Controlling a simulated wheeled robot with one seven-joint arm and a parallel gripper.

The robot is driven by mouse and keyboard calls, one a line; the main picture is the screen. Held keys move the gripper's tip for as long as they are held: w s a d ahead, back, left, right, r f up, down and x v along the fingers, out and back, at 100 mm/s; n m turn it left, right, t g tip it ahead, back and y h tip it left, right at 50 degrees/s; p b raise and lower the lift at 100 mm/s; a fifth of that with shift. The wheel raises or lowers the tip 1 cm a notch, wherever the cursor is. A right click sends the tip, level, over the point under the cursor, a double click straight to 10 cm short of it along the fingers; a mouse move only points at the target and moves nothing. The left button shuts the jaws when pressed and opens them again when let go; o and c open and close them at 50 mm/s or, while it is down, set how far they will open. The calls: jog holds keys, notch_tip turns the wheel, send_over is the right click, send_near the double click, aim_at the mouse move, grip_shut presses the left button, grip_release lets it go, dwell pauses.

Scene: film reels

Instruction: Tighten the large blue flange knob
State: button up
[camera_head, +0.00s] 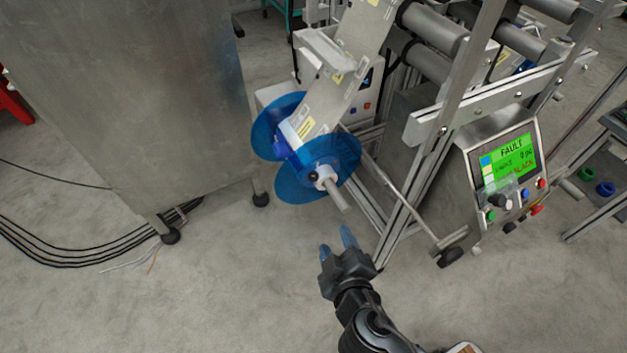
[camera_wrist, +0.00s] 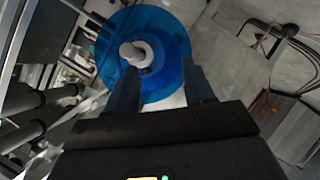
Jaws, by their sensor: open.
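The large blue flange (camera_head: 343,155) is a translucent disc on the near end of the film reel, with a second blue disc (camera_head: 268,125) behind it. A pale hub knob (camera_head: 323,175) sits at its centre, and a metal shaft end (camera_head: 338,197) sticks out towards me. My gripper (camera_head: 337,245) is open and empty, below the shaft end and apart from it. In the wrist view the blue flange (camera_wrist: 172,50) lies beyond my open gripper (camera_wrist: 162,75). The pale hub (camera_wrist: 137,52) shows between the finger lines, nearer the left finger.
A metal machine frame with rollers (camera_head: 435,28) stands at the right. Its control panel (camera_head: 505,165) has a green screen reading FAULT. A large grey cabinet (camera_head: 130,90) stands at the left, with black cables (camera_head: 70,255) on the floor. The floor in front is clear.

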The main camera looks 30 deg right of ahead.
aim_at(312, 178)
jog(key=w+h, duration=0.1)
jog(key=w, duration=0.4)
jog(key=w+d+r, duration=0.1)
jog(key=w, duration=0.4)
jog(key=w+d+r+t+h, duration=0.1)
jog(key=w, duration=0.4)
jog(key=shift+h+b, duration=0.3)
jog(key=shift+b, duration=0.1)
jog(key=shift+s, duration=0.1)
grip_shut()
